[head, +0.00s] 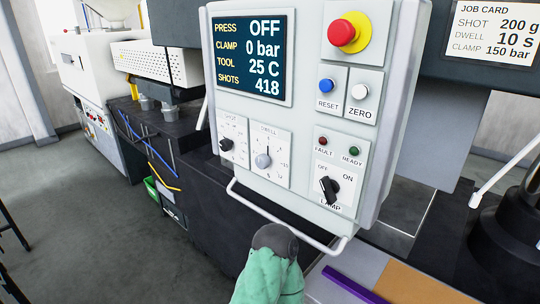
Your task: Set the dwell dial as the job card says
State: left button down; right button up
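The dwell dial (263,160) is a grey knob on a white plate marked DWELL, low on the control panel (304,110). A thin dark line stands about straight up above the knob; the scale figures are too small to read surely. The job card (492,32) at the top right reads shot 200 g, dwell 10 s, clamp 150 bar. The screen (250,57) reads press OFF, clamp 0 bar, tool 25 C, shots 418.
The black shot dial (227,144) is left of the dwell dial. A red stop button (342,32), blue reset button (326,85), white zero button (359,91) and black lamp switch (328,190) are to the right.

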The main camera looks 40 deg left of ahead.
aim_at(262, 161)
jog(key=j+u, duration=0.3)
jog(key=j, duration=0.4)
jog(key=j+u, duration=0.3)
jog(key=j, duration=0.45)
jog(key=i, duration=0.05)
